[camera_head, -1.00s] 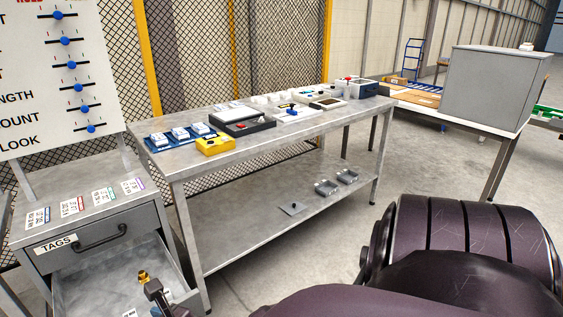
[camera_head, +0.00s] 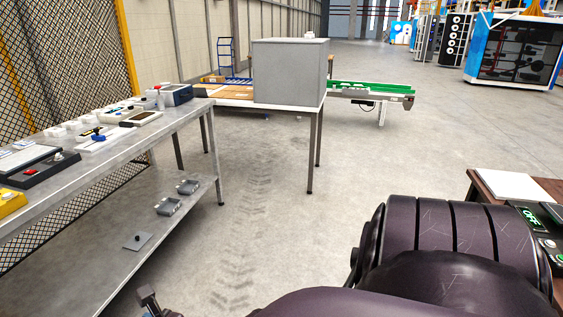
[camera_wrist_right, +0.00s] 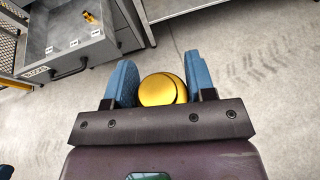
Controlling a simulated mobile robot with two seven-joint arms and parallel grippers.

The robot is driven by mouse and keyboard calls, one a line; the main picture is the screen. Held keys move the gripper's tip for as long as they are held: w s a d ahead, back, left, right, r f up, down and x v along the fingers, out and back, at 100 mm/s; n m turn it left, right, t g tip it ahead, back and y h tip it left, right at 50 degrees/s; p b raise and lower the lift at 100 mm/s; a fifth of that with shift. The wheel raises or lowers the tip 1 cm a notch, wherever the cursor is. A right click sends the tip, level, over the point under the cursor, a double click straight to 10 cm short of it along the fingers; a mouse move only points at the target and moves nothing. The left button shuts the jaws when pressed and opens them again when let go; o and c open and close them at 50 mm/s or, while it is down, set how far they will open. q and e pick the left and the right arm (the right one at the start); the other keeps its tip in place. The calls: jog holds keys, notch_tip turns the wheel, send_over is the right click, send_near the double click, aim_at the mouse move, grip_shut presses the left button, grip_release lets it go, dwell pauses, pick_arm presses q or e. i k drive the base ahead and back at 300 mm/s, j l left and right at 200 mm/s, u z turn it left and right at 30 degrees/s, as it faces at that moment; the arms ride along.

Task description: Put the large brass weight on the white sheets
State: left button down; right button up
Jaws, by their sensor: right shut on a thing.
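The large brass weight (camera_wrist_right: 158,90), round and golden, sits between the blue fingers of my right gripper (camera_wrist_right: 161,74) in the right wrist view. The gripper is shut on it and holds it above the floor. A white stack that looks like the white sheets (camera_head: 506,185) lies on a brown table at the right of the head view, apart from the weight. My right gripper is hidden in the head view. A dark piece at the bottom edge (camera_head: 149,301) looks like the tip of my left gripper; its jaws cannot be made out.
The brown table (camera_head: 478,194) also carries a panel with a green display (camera_head: 531,217). A metal bench (camera_head: 100,170) with devices stands at left, and a grey box (camera_head: 290,72) on a table behind. An open drawer (camera_wrist_right: 75,45) holds a small brass piece (camera_wrist_right: 88,17). Floor between is clear.

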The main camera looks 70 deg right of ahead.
aim_at(500, 188)
jog(key=l+z, duration=0.1)
jog(key=z, duration=0.65)
jog(key=l+z, duration=0.15)
jog(key=z, duration=0.2)
jog(key=i+l+z, duration=0.1)
jog(key=z, duration=0.4)
jog(key=i+l+z, duration=0.2)
jog(key=z, duration=0.25)
jog(key=i+l+z, duration=0.25)
jog(key=z, duration=0.2)
jog(key=i+l+z, duration=0.1)
jog(key=i+z, duration=0.7)
jog(key=i, duration=0.55)
